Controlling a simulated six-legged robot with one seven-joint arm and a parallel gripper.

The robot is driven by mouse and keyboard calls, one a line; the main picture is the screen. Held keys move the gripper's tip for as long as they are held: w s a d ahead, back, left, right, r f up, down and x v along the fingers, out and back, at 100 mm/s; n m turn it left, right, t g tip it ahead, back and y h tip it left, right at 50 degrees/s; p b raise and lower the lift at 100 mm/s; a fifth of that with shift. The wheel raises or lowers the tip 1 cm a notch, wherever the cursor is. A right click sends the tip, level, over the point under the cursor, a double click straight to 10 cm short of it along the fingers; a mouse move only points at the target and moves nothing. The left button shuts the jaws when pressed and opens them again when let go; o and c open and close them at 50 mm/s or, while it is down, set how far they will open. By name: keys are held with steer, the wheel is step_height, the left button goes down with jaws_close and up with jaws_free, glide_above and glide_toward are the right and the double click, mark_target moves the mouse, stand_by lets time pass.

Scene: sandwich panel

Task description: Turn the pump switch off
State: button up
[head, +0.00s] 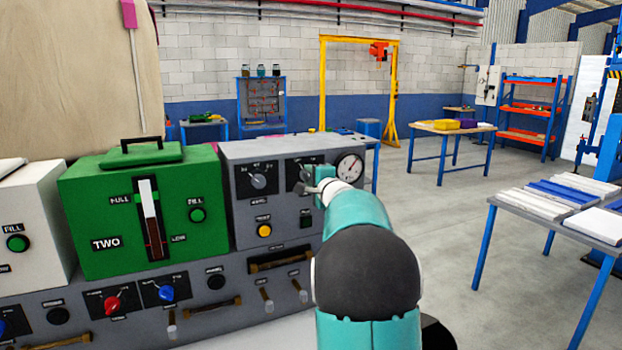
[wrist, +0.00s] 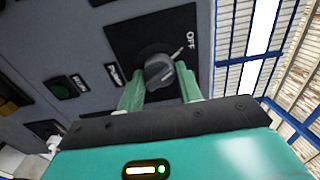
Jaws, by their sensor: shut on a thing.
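The pump switch (wrist: 158,70) is a dark grey round knob on a black plate in the wrist view. Its white pointer mark points up and right, toward the word OFF (wrist: 190,40). My gripper (wrist: 160,88) is shut on the knob, with one green finger on each side of it. In the head view my gripper (head: 318,188) reaches the black switch plate at the right of the grey panel (head: 232,172). My arm and gripper hide part of the knob and its lettering there.
A pressure gauge (head: 349,168) sits right of the switch. Another black knob (head: 258,181) and a yellow button (head: 264,230) are to its left. A green TWO unit (head: 97,212) stands left of the panel. The lower console (head: 140,310) carries red and blue knobs and brown handles.

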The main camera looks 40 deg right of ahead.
steer(key=shift+r, duration=0.1)
stand_by(0.3)
steer(key=o, duration=1)
steer(key=shift+w+d, duration=0.1)
steer(key=v, duration=1.4)
